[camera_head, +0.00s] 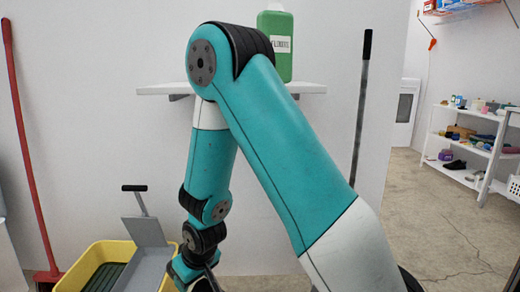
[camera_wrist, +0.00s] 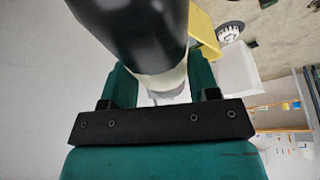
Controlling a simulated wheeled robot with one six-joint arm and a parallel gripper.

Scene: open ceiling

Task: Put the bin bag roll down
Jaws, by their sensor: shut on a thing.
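The bin bag roll (camera_wrist: 135,35) is a dark, nearly black cylinder with a pale lower end, seen large at the top of the wrist view. My gripper (camera_wrist: 162,88) is shut on it, with a green finger on either side. In the head view my gripper (camera_head: 190,278) is low, at the bottom edge beside the yellow mop bucket (camera_head: 75,280). The roll cannot be made out there, and my arm covers much of the middle.
A white wall shelf (camera_head: 310,88) holds a green bottle (camera_head: 283,45). A red-handled broom (camera_head: 30,150) leans at the left, and a dark pole (camera_head: 361,110) stands right of my arm. A white shelf unit (camera_head: 470,158) with several items stands far right. Concrete floor (camera_head: 430,225) there is clear.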

